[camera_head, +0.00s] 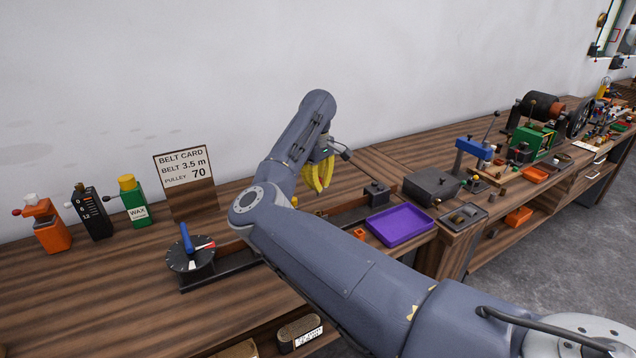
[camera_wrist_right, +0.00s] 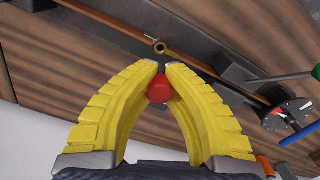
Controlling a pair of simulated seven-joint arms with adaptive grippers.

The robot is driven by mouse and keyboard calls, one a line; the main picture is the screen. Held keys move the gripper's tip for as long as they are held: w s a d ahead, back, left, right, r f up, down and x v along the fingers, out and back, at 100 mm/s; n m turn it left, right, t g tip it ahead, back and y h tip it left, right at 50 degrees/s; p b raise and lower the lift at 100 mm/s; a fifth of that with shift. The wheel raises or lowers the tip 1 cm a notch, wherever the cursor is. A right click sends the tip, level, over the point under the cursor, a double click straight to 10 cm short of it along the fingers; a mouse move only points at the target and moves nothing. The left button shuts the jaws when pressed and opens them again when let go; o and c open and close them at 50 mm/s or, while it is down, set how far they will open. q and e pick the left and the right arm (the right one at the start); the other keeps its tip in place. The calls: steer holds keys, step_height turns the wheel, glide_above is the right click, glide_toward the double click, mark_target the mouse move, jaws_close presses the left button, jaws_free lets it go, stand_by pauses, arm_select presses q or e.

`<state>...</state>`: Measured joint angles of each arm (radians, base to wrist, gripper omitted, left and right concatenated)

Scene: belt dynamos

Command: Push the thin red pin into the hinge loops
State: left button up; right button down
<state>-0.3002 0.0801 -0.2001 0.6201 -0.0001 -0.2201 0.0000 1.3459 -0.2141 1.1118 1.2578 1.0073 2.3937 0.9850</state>
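My right gripper (camera_head: 319,182) hangs over the bench, fingers pointing down, above the long dark trough with the brown belt. In the wrist view its yellow fingers (camera_wrist_right: 162,70) are closed around the red pin (camera_wrist_right: 159,91). Only the pin's rounded red end shows; its thin part is hidden. A small brass ring (camera_wrist_right: 160,47), seemingly a hinge loop, sits at the brown belt (camera_wrist_right: 110,27), just beyond the fingertips. I cannot tell whether the pin touches it. My left gripper is not in view.
A round dial with a blue handle (camera_head: 186,241) stands at the trough's left end. A dark block (camera_head: 376,192) and a purple tray (camera_head: 400,225) lie to the right. Bottles and a belt card (camera_head: 184,168) stand at the left back. The front left bench is clear.

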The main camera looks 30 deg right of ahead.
steer(key=shift+f, duration=2.5)
steer(key=shift+f, duration=2.35)
steer(key=shift+r, duration=0.15)
steer(key=shift+r, duration=1.55)
steer(key=shift+r, duration=0.2)
steer(key=shift+f, duration=0.3)
stand_by(1.0)
